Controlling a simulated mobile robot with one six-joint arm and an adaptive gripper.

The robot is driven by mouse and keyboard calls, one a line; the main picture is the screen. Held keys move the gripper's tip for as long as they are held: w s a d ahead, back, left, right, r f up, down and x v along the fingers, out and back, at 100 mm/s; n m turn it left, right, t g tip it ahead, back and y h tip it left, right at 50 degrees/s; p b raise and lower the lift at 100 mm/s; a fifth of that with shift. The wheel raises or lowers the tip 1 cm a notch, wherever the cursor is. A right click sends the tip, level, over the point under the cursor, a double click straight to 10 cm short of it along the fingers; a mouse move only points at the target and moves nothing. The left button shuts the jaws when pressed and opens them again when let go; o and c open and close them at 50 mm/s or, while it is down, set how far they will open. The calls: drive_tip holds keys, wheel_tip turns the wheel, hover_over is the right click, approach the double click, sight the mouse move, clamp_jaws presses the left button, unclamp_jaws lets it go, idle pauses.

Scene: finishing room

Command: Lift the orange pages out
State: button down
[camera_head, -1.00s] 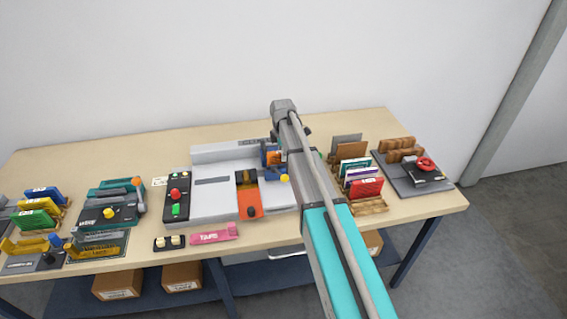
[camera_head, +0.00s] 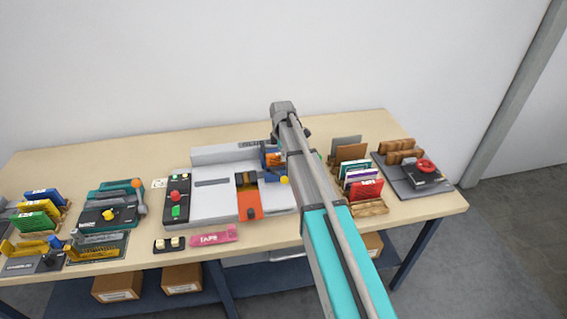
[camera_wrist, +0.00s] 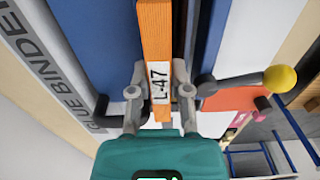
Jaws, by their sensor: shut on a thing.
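The orange pages (camera_wrist: 155,30) form a narrow orange block with a white label reading "L-47" in the wrist view. My gripper (camera_wrist: 159,88) is shut on the block, with one finger on each side of the label. The block is between the blue parts (camera_wrist: 93,38) of the machine marked "GLUE BINDER". A lever with a yellow knob (camera_wrist: 280,78) is just right of my gripper. In the head view a bit of the orange pages (camera_head: 273,159) shows at the blue clamp (camera_head: 268,172); my arm hides my gripper there.
The grey binder bed (camera_head: 212,203) carries an orange piece (camera_head: 248,203) in front. Right of my arm are a wooden rack (camera_head: 372,207) with coloured booklets and a grey board (camera_head: 412,187). The back left tabletop is clear.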

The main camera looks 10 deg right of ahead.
drive_tip(key=shift+r, duration=0.15)
wheel_tip(320, 180, up, 18)
drive_tip(key=p, duration=1.8)
drive_tip(key=shift+f, duration=0.2)
